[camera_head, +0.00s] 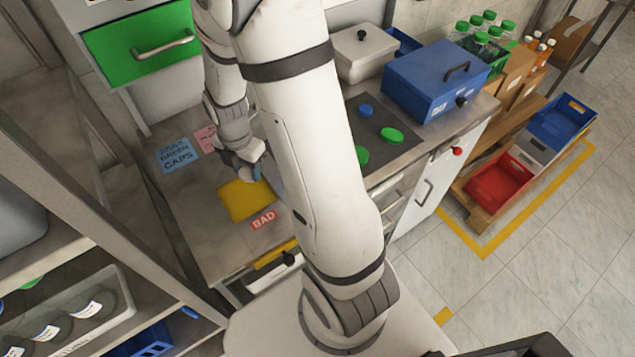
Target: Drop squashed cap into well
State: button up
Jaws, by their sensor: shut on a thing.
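A red BAD label (263,220) lies just in front of the yellow square. I cannot tell how deep the well at the yellow square is.
A blue label about caps (176,154) and a pink label (204,139) lie on the counter (190,215). A dark panel holds a blue disc (366,111) and green discs (391,135). A blue lidded box (432,85) stands at the back right. My arm hides the counter's middle.

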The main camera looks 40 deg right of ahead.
jog(key=shift+f, duration=0.5)
jog(key=o, duration=1.1)
jog(key=shift+r, duration=0.1)
notch_tip(320, 180, up, 8)
jog(key=shift+f+b, duration=0.15)
jog(key=shift+b, duration=0.35)
